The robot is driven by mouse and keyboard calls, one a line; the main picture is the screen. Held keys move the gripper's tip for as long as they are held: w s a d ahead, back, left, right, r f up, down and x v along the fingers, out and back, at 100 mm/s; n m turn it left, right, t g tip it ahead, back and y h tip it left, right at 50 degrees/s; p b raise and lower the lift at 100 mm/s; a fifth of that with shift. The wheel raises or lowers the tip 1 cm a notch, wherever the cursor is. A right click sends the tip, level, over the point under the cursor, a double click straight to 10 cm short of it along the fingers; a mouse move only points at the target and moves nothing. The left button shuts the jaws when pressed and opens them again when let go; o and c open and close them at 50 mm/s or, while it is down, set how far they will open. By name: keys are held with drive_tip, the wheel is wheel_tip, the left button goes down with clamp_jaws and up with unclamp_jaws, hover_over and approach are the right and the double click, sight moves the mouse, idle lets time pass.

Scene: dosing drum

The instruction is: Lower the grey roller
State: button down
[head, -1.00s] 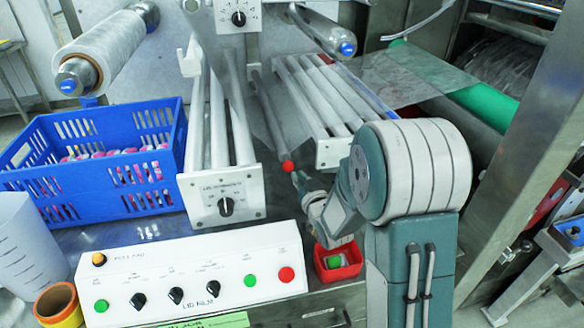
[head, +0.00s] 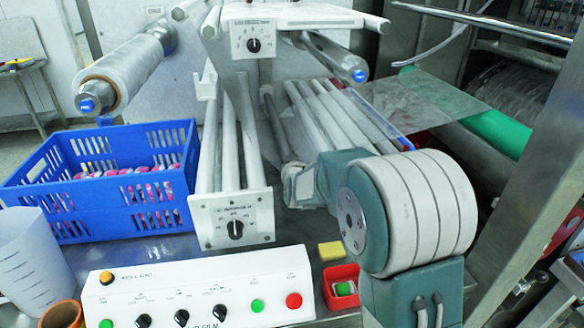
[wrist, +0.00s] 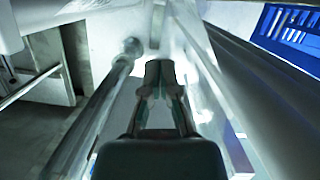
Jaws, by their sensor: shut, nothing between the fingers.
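The grey roller (head: 276,128) is the dark, slim bar left of the white rollers in the head view. It slopes toward me, and its near end is hidden behind my wrist and gripper. My gripper shows in the wrist view (wrist: 159,73) with its fingers together and nothing between them. In the head view my forearm reaches to the roller's near end; whether the fingers touch it cannot be told. A grey bar with a rounded end (wrist: 128,52) runs left of the fingers in the wrist view; I cannot tell whether it is the same roller.
White rollers (head: 335,115) lie right of the grey one. A white dial block (head: 232,217) stands left of my gripper. A control panel (head: 200,285), a red bin (head: 332,289) and a yellow block (head: 331,250) are in front. A blue crate (head: 40,180) stands left.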

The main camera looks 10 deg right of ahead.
drive_tip(key=x, duration=0.3)
drive_tip(key=shift+w+f, duration=0.1)
drive_tip(key=shift+d+f, duration=0.2)
drive_tip(key=shift+f, duration=1.05)
drive_tip(key=shift+d+f, duration=0.15)
drive_tip(key=shift+f, duration=0.5)
drive_tip(key=shift+f, duration=2.5)
